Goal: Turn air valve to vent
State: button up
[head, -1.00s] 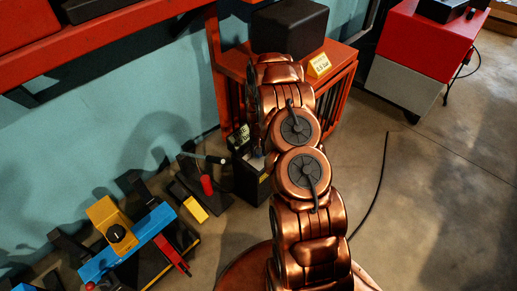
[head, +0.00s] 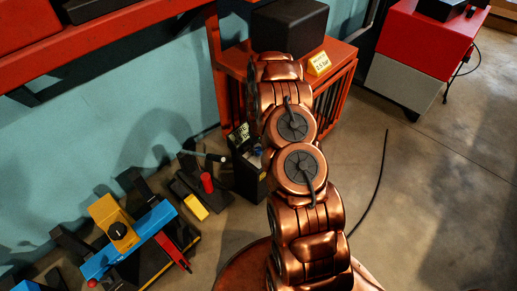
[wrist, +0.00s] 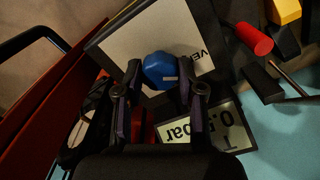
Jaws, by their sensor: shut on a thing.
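The air valve's blue knob (wrist: 166,71) shows in the wrist view, on a pale panel (wrist: 120,43) with dark lettering beginning "VEN" at its right. My gripper (wrist: 160,74) has one finger on each side of the knob and is shut on it. A white mark shows on the knob's near side. In the head view a little blue (head: 258,151) shows on top of the black valve box (head: 248,175). My copper arm covers part of the box there and hides the gripper.
A sign (wrist: 205,130) reading about "0.5 bar" is below the knob in the wrist view. A red-handled device (head: 207,183) and a blue-and-yellow device (head: 128,245) stand left of the box. An orange cabinet (head: 335,75) stands behind. The right floor is mostly clear, with a cable (head: 378,190).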

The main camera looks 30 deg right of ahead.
jog(key=o, duration=1.1)
jog(key=shift+o, duration=0.2)
jog(key=shift+r, duration=0.1)
notch_tip(320, 180, up, 12)
dwell(0.3)
